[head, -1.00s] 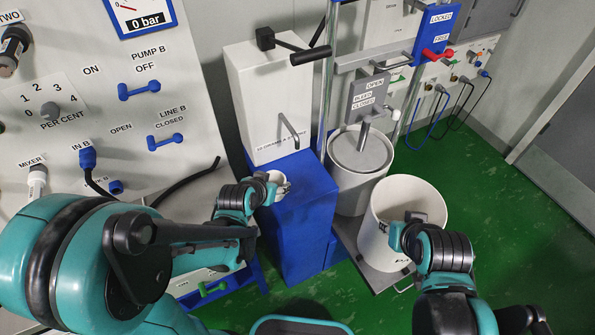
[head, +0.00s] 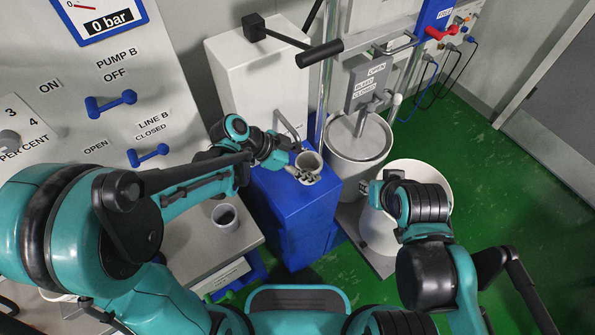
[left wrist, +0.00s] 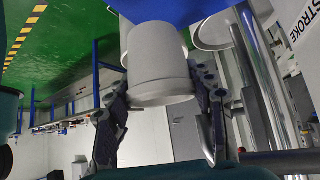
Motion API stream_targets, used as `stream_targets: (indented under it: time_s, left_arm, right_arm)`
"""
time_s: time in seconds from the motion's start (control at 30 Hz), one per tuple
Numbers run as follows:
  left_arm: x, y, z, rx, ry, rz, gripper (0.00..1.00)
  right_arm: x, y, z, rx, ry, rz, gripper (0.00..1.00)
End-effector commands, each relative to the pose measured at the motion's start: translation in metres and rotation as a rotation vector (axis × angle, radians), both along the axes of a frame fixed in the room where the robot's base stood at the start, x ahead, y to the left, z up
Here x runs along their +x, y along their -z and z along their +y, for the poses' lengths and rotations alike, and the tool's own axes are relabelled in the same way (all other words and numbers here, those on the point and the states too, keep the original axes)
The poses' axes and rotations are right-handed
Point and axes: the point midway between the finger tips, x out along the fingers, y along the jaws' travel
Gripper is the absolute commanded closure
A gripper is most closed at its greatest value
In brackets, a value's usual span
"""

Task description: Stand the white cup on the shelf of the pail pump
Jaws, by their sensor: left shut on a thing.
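My left gripper (head: 296,166) is shut on the white cup (head: 309,162), which is upright with its open mouth up. The left wrist view shows the cup (left wrist: 158,65) between the two fingers. In the head view it is over the blue top (head: 268,188) of the pedestal, in front of the white pump box (head: 255,85) with its black-handled lever. I cannot tell whether the cup's base touches the blue top. My right gripper (head: 380,195) is by the rim of the white pail (head: 433,175); its fingers are largely hidden.
A second cup (head: 225,217) with dark contents stands on the grey bench (head: 190,240) at left. A lidded grey drum (head: 358,150) stands right of the blue pedestal. A control panel (head: 130,70) fills the left. Green floor (head: 500,200) is free at right.

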Motion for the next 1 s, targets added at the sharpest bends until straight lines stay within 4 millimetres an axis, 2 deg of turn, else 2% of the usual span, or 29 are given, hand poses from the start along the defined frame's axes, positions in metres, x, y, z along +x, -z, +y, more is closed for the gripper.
stream_targets:
  time_s: [0.03,0.2,0.37,0.6,0.97,1.0]
  left_arm:
    - [0.01,0.01,0.008,-0.001,-0.006,0.0,0.81]
    - [0.027,0.023,0.024,-0.001,-0.004,0.001,0.81]
    - [0.031,0.029,0.027,0.0,-0.001,0.0,0.81]
    - [0.031,0.064,0.027,0.0,-0.001,0.0,0.81]
    - [0.03,0.067,0.027,0.0,-0.001,0.0,0.81]
    - [0.03,0.067,0.027,0.001,-0.001,0.0,0.42]
  right_arm:
    - [0.0,0.008,0.0,0.0,0.0,0.0,0.7]
    - [0.0,0.014,0.0,0.0,0.0,0.0,0.7]
    - [0.0,0.017,0.0,0.0,0.0,0.0,0.7]
    - [0.0,0.036,0.0,0.0,0.0,0.0,0.7]
    - [0.0,0.037,0.0,0.0,0.0,0.0,0.7]
    - [0.0,0.037,0.0,0.0,0.0,0.0,0.7]
